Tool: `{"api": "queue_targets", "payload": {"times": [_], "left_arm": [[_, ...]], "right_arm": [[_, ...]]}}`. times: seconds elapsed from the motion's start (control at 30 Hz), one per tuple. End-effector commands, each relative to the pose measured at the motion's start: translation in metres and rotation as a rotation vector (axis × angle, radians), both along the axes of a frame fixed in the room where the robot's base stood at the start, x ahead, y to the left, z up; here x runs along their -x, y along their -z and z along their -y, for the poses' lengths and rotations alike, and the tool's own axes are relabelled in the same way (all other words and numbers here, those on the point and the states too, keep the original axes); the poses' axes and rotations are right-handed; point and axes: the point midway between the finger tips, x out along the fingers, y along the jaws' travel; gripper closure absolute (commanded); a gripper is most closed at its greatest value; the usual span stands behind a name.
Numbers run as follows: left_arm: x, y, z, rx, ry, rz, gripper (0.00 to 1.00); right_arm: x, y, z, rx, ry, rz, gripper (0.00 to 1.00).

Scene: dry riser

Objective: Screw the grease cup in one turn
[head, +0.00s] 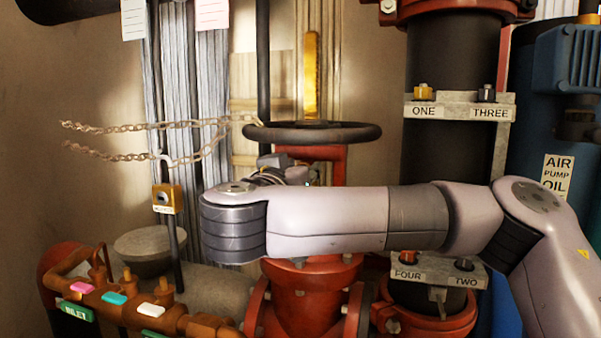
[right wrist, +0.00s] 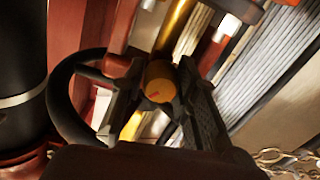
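The grease cup (right wrist: 160,82) is a round brass-coloured cap with a small red mark, seen end-on in the right wrist view. My right gripper (right wrist: 161,70) has one dark finger on each side of it. The cup fills the gap between the fingertips, and they appear to touch it. In the head view my right arm comes in from the right, and its wrist largely hides the right gripper (head: 287,172) and the cup below the black handwheel (head: 312,133). My left gripper is in neither view.
A red valve body (head: 305,300) stands below my arm. A chain (head: 150,127) hangs at the left near a padlock (head: 166,199). A pipe manifold (head: 130,303) with coloured tags is low left. Labelled brackets (head: 460,107) and a blue pump (head: 572,60) are right.

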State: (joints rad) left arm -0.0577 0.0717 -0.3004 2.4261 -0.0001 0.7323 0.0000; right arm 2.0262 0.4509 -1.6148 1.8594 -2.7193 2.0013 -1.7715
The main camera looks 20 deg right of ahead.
Motion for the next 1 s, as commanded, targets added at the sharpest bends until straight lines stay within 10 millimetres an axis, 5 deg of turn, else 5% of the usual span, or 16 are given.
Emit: {"api": "queue_targets", "payload": {"times": [0.37,0.87,1.0], "left_arm": [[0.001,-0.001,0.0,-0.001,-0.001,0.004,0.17],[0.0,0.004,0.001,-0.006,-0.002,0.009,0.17],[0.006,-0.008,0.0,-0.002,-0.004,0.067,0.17]], "right_arm": [[0.0,0.0,0.0,0.0,0.0,0.0,0.99],[0.001,0.001,0.0,-0.083,0.001,0.059,1.0],[0.0,0.003,0.0,-0.167,0.001,0.116,1.0]]}}
